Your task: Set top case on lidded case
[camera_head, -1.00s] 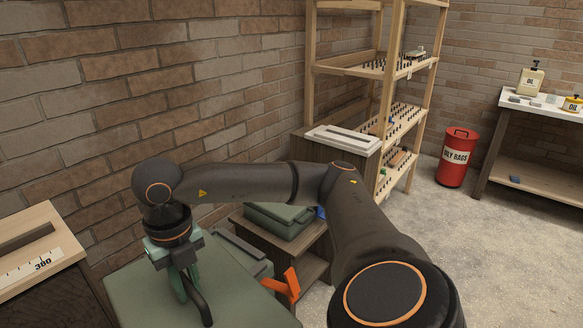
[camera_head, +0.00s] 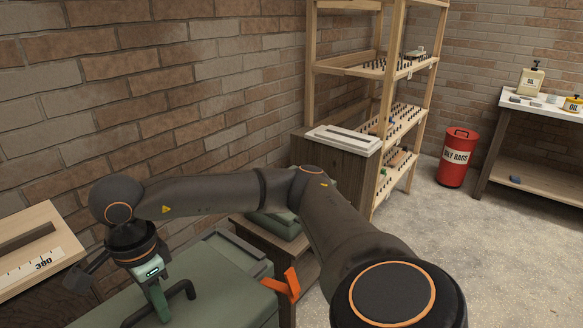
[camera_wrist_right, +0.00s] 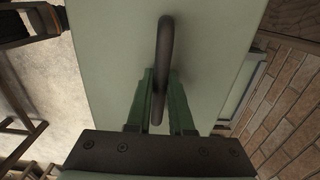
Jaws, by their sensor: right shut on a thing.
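The top case (camera_head: 215,298) is a flat green case with a dark bar handle (camera_head: 186,288) on its upper face, at the lower left of the head view. My right gripper (camera_head: 158,300) is shut on this handle. In the wrist view, the handle (camera_wrist_right: 163,55) stands between the green fingers above the case's pale green face (camera_wrist_right: 105,45). An orange lever (camera_head: 285,284) shows at the case's right side. Another green case (camera_head: 278,226) is partly hidden behind my right arm; I cannot tell which is the lidded case. My left gripper is out of view.
A brown cabinet (camera_head: 338,160) with a pale slotted top and a wooden shelf rack (camera_head: 380,65) stand behind. A slotted pale box (camera_head: 28,250) is close at the left. A red bin (camera_head: 457,158) and open floor lie right.

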